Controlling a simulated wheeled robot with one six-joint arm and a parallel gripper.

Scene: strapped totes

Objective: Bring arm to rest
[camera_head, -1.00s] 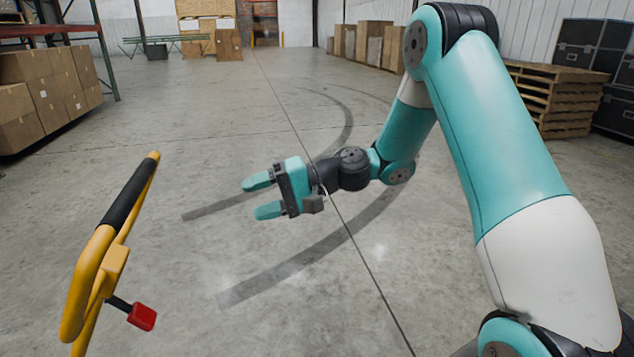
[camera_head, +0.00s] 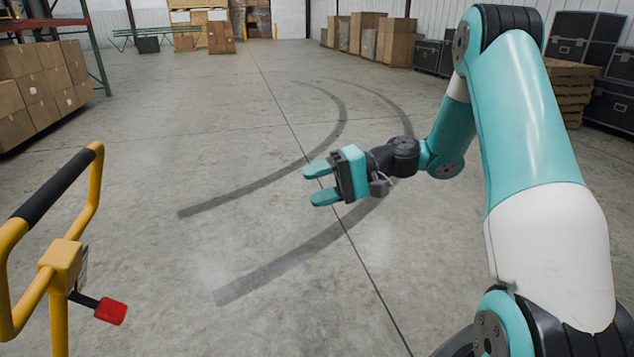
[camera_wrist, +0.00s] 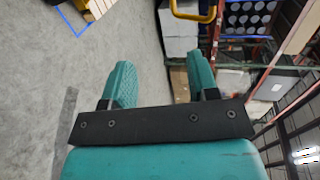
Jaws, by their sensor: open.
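My gripper (camera_head: 317,183) is open and empty, held in the air above the bare concrete floor in the middle of the head view. Its two teal fingers point to the left and stand apart. In the wrist view the gripper (camera_wrist: 162,88) shows the same two fingers with nothing between them. My arm bends down from the upper right of the head view to the gripper. No strapped tote shows clearly in the head view.
A yellow handle frame (camera_head: 62,262) with a black grip and a red knob (camera_head: 110,311) stands at the left front. Cardboard boxes (camera_head: 40,90) are at the left, pallets (camera_head: 572,90) and black cases (camera_head: 612,105) at the right. The middle floor is clear.

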